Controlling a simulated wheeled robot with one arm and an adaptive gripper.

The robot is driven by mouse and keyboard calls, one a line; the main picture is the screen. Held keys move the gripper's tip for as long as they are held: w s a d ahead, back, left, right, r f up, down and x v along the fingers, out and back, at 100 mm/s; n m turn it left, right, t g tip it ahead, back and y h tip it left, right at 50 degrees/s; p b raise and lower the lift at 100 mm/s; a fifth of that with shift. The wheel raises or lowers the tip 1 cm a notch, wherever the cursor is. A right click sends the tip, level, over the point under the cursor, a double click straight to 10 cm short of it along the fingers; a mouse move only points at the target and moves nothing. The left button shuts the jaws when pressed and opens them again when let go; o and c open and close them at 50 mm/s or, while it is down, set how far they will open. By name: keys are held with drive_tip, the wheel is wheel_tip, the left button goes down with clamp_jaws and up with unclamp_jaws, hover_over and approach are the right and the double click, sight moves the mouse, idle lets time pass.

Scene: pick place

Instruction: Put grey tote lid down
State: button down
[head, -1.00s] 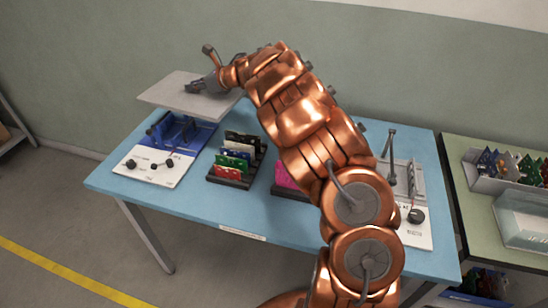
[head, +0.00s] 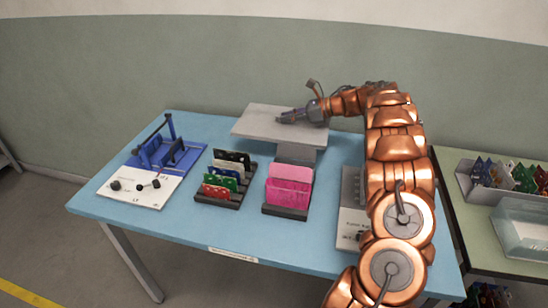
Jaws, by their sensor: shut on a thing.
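The grey tote lid (head: 262,122) is a flat grey panel at the back middle of the blue table (head: 235,228). My gripper (head: 292,117) is shut on the lid near its right part, with the fingers lying over its top face. A grey block-like thing (head: 297,153) shows just below the lid's front right edge. Whether the lid touches it or hangs above it I cannot tell. The far side of the lid and the underside are hidden.
A blue fixture (head: 165,152) with a white panel stands at the left. A rack of coloured boards (head: 225,178) and a rack of pink boards (head: 288,188) stand in front of the lid. A grey-white device (head: 350,220) is partly behind my arm. A green table (head: 470,230) with bins adjoins right.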

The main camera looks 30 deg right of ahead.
sight(328, 129)
drive_tip(key=shift+f+p, duration=0.55)
drive_tip(key=shift+f, duration=3.7)
drive_tip(key=shift+f+b, duration=0.15)
drive_tip(key=shift+b, duration=0.15)
drive_tip(key=c, duration=1.2)
unclamp_jaws()
drive_tip(key=shift+r+p, duration=0.2)
drive_tip(key=shift+p, duration=0.1)
drive_tip(key=b+v, duration=0.2)
drive_tip(key=v, duration=1)
